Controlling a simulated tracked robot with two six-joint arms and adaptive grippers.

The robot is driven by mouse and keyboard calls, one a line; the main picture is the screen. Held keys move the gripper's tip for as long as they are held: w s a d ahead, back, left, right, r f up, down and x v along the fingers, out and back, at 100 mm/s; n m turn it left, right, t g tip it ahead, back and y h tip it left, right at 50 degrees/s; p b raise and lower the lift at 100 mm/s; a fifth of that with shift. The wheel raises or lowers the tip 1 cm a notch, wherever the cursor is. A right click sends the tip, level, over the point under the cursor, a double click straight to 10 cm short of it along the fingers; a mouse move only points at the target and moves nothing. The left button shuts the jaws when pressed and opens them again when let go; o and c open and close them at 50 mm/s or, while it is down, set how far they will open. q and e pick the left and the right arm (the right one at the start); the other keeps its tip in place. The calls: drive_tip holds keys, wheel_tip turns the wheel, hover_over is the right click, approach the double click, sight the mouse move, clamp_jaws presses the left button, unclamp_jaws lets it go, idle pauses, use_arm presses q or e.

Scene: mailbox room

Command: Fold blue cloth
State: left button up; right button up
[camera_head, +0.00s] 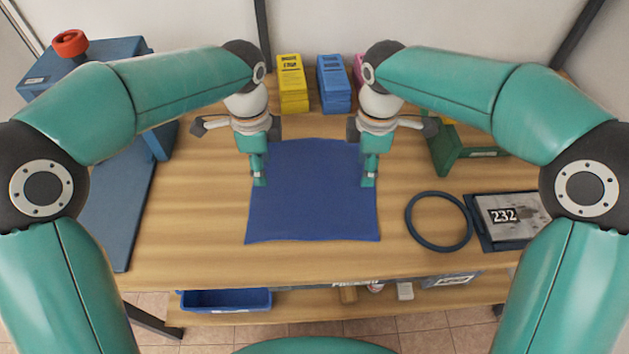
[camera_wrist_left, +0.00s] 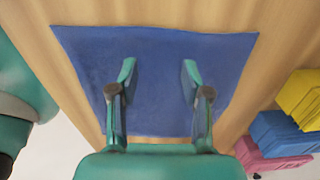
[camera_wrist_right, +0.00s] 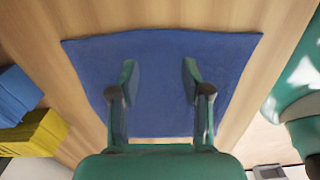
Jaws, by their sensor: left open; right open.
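The blue cloth (camera_head: 312,200) lies flat and spread out on the wooden table in the head view. It also fills the middle of the left wrist view (camera_wrist_left: 155,85) and the right wrist view (camera_wrist_right: 158,85). My left gripper (camera_head: 260,182) points down over the cloth's left side, and its open fingers show in the left wrist view (camera_wrist_left: 158,72). My right gripper (camera_head: 367,182) points down over the cloth's right side, and its open fingers show in the right wrist view (camera_wrist_right: 158,75). Both are empty. Whether the fingertips touch the cloth I cannot tell.
Yellow (camera_head: 292,84) and blue boxes (camera_head: 334,84) stand behind the cloth. A dark ring (camera_head: 438,247) and a plate marked 232 (camera_head: 508,217) lie to its right, with a green bin (camera_head: 466,154) behind. A blue press-like device (camera_head: 118,195) stands left. Bare wood borders the cloth.

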use_arm(q)
wheel_tip(320, 180, down, 3)
drive_tip(key=shift+f, duration=0.2)
use_arm(e)
wheel_tip(320, 180, down, 4)
drive_tip(key=shift+r, duration=0.25)
use_arm(q)
drive_tip(key=shift+f, duration=0.3)
use_arm(e)
drive_tip(key=shift+f, duration=0.3)
use_arm(q)
drive_tip(key=shift+f+b, duration=0.25)
drive_tip(key=shift+b, duration=0.05)
use_arm(e)
drive_tip(key=shift+f, duration=0.2)
use_arm(q)
drive_tip(key=shift+r, duration=0.1)
drive_tip(key=shift+c, duration=1.4)
use_arm(e)
drive_tip(key=shift+c, duration=1.4)
use_arm(q)
drive_tip(key=shift+s, duration=0.1)
clamp_jaws()
use_arm(e)
drive_tip(key=shift+s, duration=0.1)
clamp_jaws()
